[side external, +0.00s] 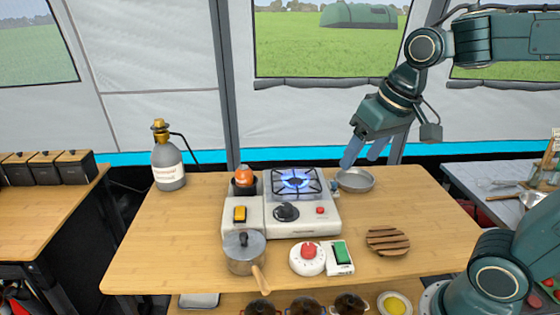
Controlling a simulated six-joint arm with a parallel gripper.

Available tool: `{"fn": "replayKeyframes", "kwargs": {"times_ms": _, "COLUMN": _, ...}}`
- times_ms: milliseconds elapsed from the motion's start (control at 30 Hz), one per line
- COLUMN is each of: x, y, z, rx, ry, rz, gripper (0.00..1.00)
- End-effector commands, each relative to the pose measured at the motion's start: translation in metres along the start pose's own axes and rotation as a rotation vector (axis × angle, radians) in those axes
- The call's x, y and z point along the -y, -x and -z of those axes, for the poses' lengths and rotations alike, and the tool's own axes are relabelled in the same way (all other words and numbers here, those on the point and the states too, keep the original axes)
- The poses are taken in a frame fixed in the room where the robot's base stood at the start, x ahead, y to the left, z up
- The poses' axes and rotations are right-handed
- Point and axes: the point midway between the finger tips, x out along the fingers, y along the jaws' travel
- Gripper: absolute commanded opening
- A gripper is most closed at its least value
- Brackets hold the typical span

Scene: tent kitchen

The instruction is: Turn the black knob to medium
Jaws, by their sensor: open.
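The black knob (286,212) is on the front of a white camping stove (318,229) in the middle of the wooden table. Which way its pointer faces is too small to tell. The burner behind it is lit with a blue flame (295,179) under a dark pan grate. My gripper (363,152) is open and empty, pointing down above the table's back right, up and to the right of the knob and well apart from it.
A lidded pot (240,249), a white timer with a red knob (307,258) and a green-topped device (341,254) stand before the stove. A metal pan (355,179) is below my gripper, a wooden trivet (388,240) at right. A gas bottle (168,165) stands back left.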

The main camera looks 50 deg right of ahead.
Motion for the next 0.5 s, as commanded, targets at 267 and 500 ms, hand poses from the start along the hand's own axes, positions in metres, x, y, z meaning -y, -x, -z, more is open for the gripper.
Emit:
{"fn": "replayKeyframes", "kwargs": {"times_ms": 267, "x": 0.002, "y": -0.028, "z": 0.053, "rx": 0.076, "ry": -0.157, "rz": -0.024, "gripper": 0.59}}
{"fn": "replayKeyframes", "kwargs": {"times_ms": 500, "x": -0.001, "y": -0.062, "z": 0.094, "rx": 0.137, "ry": -0.294, "rz": -0.05, "gripper": 0.59}}
